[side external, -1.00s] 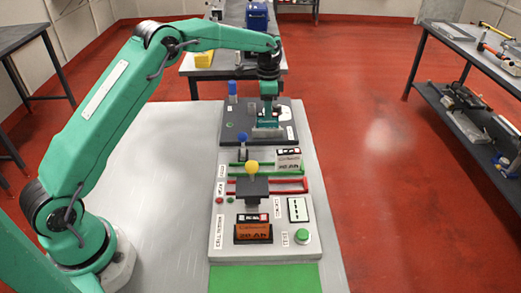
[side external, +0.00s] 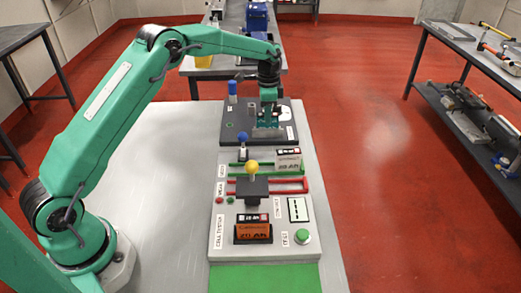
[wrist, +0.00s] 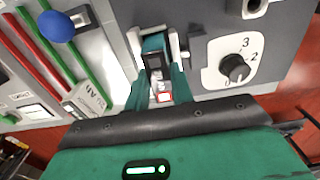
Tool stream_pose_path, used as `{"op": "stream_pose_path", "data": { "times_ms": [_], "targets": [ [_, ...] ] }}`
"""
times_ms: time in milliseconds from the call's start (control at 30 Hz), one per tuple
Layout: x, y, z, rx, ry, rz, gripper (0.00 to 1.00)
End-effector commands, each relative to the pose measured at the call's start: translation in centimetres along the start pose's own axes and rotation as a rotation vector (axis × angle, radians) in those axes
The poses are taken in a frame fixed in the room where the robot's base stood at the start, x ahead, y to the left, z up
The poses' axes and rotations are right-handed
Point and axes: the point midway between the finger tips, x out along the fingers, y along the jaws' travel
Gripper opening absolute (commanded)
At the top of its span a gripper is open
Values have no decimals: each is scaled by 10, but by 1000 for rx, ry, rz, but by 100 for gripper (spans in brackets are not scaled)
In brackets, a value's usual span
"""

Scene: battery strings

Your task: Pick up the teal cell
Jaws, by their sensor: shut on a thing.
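The teal cell (wrist: 154,43) sits between two pale uprights on the dark far plate in the wrist view. In the side view it (side external: 267,132) is mostly covered by my gripper. My gripper (wrist: 157,85) reaches down over the cell and is shut on it, with one finger on each side. In the side view my gripper (side external: 268,122) is low over the far plate. No gap under the cell can be made out.
A dial (wrist: 235,68) is right of the cell in the wrist view. A blue-knobbed lever (side external: 243,138), a yellow-knobbed lever (side external: 253,167), a grey cell (side external: 288,160) and an orange cell (side external: 253,233) stand nearer. A blue-topped post (side external: 232,91) rises at left.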

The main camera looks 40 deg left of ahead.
Motion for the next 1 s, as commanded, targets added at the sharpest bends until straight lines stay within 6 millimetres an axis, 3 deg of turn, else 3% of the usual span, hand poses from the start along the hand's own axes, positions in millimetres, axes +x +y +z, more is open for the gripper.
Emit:
{"op": "stream_pose_path", "data": {
  "times_ms": [1000],
  "targets": [
    [-40,0,0,0,2,-2,1]
  ]
}}
